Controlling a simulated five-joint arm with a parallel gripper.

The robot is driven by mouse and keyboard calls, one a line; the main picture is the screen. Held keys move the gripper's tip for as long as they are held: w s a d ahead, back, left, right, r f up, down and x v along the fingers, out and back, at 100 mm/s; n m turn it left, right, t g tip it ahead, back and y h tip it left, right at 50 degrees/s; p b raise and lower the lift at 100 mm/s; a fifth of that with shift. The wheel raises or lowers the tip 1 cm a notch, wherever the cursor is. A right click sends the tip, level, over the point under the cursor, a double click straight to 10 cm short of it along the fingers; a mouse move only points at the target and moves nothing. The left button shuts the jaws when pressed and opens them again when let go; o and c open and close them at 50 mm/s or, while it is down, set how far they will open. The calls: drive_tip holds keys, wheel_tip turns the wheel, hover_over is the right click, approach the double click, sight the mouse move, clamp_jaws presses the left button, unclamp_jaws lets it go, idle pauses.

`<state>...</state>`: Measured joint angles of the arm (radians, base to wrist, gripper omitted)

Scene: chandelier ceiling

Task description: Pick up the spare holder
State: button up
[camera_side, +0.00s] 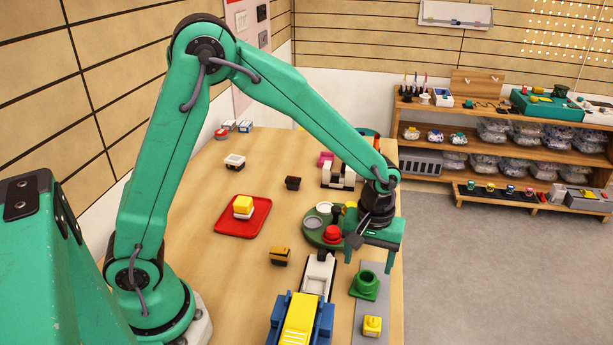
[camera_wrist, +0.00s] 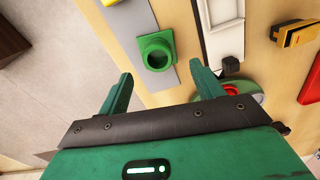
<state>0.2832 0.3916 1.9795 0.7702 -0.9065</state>
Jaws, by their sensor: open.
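The green holder (camera_side: 366,286), which I take for the spare holder, has a square base and a round raised collar. It sits upright on a grey strip near the table's right edge. It also shows in the wrist view (camera_wrist: 157,52), its round opening facing the camera. My gripper (camera_side: 370,258) is open and empty, above and just behind the holder in the side view. In the wrist view, my gripper's fingers (camera_wrist: 163,80) are spread wide, with the holder ahead of the gap and apart from both fingers.
A yellow block (camera_side: 372,325) sits on the same grey strip (camera_side: 375,303). A blue and yellow device (camera_side: 301,318) with a white part stands left of the holder. A round green tray (camera_side: 312,232) holds a red piece and cups. A red tray (camera_side: 228,224) lies farther left.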

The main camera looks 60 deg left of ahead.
sight(366, 277)
drive_tip(key=shift+s+d+f, duration=0.1)
drive_tip(key=shift+f, duration=1.35)
drive_tip(key=shift+d+f, duration=0.1)
drive_tip(key=shift+f, duration=1.3)
drive_tip(key=shift+c, duration=0.3)
drive_tip(key=c, duration=1)
